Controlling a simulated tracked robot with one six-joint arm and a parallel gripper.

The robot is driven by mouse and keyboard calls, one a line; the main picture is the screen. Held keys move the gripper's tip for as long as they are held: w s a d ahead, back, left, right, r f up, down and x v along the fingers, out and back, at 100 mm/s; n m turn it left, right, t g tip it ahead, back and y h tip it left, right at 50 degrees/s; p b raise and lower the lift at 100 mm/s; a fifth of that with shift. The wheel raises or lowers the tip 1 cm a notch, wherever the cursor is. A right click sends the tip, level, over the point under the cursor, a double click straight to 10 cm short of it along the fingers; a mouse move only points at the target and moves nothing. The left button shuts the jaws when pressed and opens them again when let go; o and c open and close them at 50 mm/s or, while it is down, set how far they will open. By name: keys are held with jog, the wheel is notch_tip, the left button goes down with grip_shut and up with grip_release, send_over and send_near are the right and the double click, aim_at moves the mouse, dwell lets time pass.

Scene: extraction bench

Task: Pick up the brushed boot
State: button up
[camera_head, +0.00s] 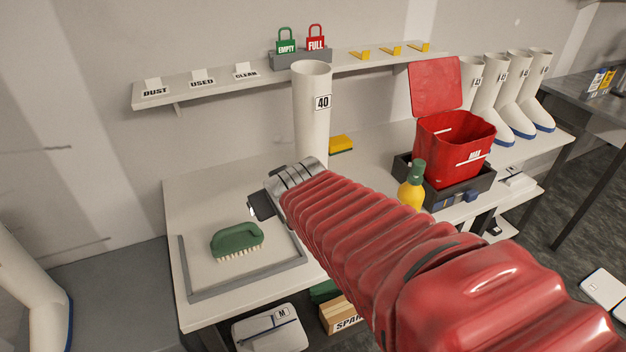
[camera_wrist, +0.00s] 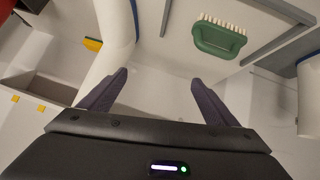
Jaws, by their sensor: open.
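A white boot tagged 40 (camera_head: 312,110) stands upright on the bench behind my gripper; my arm hides its foot in the head view. In the wrist view this boot (camera_wrist: 114,45) is at upper left, with a blue sole edge, close beside the left finger; I cannot tell if they touch. My gripper (camera_wrist: 158,82) is open, with nothing between its fingers. In the head view my gripper (camera_head: 262,205) is partly hidden by its wrist. A green brush (camera_head: 237,240) lies bristles down in the grey-edged tray (camera_head: 207,296). I cannot see which boot is brushed.
Another white boot (camera_head: 30,285) stands at far left. A yellow sponge (camera_head: 341,143) lies behind the tagged boot. A yellow bottle (camera_head: 411,190) and an open red bin (camera_head: 455,145) stand to the right, with several boots (camera_head: 492,95) beyond. A shelf (camera_head: 200,92) runs along the wall.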

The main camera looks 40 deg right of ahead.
jog(key=o, duration=0.3)
jog(key=w+d+t+h, duration=0.1)
jog(key=w+d, duration=0.1)
jog(key=d, duration=0.5)
jog(key=shift+w+d+f+t, duration=0.3)
jog(key=shift+w+f+t, duration=0.05)
jog(key=shift+f+t, duration=0.1)
jog(key=t, duration=0.4)
send_near(321, 150)
jog(key=f, duration=0.2)
jog(key=s+t+y, duration=0.1)
jog(key=s+t, duration=0.2)
jog(key=shift+s+d+y, duration=0.25)
jog(key=shift+s+y, duration=0.1)
jog(key=shift+y, duration=0.05)
jog(key=shift+w, duration=0.15)
jog(key=w, duration=0.3)
jog(key=w+d, duration=0.1)
jog(key=w, duration=0.3)
jog(key=shift+w+d, duration=0.25)
jog(key=shift+w, duration=0.05)
jog(key=shift+w+d, duration=0.15)
jog(key=shift+w, duration=0.15)
jog(key=shift+w, duration=0.1)
